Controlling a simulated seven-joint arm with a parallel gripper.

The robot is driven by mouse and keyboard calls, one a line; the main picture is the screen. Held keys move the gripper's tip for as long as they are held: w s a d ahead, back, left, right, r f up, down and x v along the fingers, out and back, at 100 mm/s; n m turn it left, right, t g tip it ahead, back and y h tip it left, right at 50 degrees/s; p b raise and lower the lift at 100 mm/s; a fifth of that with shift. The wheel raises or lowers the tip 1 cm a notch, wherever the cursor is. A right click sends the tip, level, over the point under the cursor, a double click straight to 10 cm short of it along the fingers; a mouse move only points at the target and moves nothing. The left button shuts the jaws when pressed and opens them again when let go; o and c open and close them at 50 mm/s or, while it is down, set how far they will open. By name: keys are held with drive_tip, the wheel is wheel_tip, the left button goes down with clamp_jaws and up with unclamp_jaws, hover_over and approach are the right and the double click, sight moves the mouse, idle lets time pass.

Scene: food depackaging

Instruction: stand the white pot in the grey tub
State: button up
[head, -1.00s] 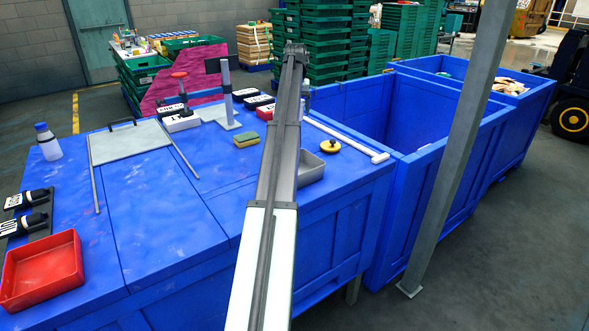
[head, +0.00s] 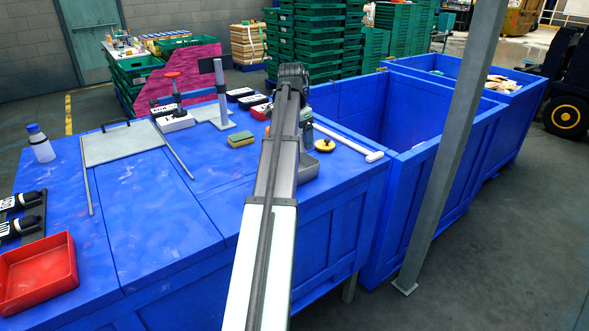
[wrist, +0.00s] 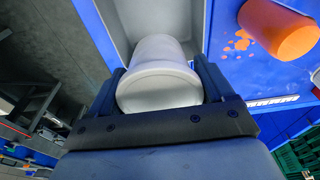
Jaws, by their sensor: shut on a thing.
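The white pot (wrist: 160,82) is between the two fingers of my gripper (wrist: 162,78) in the wrist view, and the fingers are shut on it. The grey tub (wrist: 196,22) shows behind the pot, with its pale walls on either side of it. The pot's far end overlaps the tub's inside; I cannot tell whether it touches the floor. In the head view the grey tub (head: 309,169) is at the table's right edge, partly hidden by my arm. My gripper hangs just over it there, and the pot is hidden.
An orange cup (wrist: 280,28) lies near the tub in the wrist view, with orange spots beside it. A yellow-green sponge (head: 241,139), a yellow round knob (head: 324,145) and a white bar (head: 348,143) are near the tub. A red tray (head: 38,272) is at front left.

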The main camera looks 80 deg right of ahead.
wheel_tip(320, 180, down, 9)
idle(0.5)
drive_tip(key=shift+f, duration=0.15)
drive_tip(key=o, duration=0.9)
drive_tip(key=r, duration=0.8)
drive_tip(key=w+a+r, duration=0.1)
drive_tip(key=r, duration=0.3)
drive_tip(key=shift+w+a+r, duration=0.1)
